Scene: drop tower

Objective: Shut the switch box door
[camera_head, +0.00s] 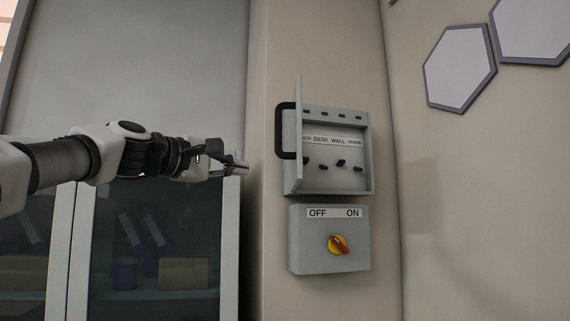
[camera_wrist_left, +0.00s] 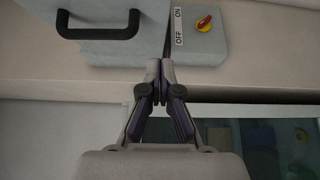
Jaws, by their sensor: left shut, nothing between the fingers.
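The switch box (camera_head: 338,150) is grey and fixed to the wall in the head view, with a row of small black switches inside. Its door (camera_head: 298,135) stands open on the left side, seen nearly edge-on, with a black handle (camera_head: 284,131) on its outer face. My left gripper (camera_head: 244,168) is shut and empty, left of the door and apart from it in the head view. In the left wrist view, the shut fingertips (camera_wrist_left: 160,64) point toward the wall, and the black handle (camera_wrist_left: 98,33) shows at upper left. My right gripper is not in view.
Below the switch box is a grey box (camera_head: 305,256) marked OFF and ON with a red and yellow rotary knob (camera_head: 338,244). A glass-fronted cabinet (camera_head: 150,250) stands at left, behind my left arm. Hexagonal panels (camera_head: 459,67) hang at upper right. The wall right of the boxes is clear.

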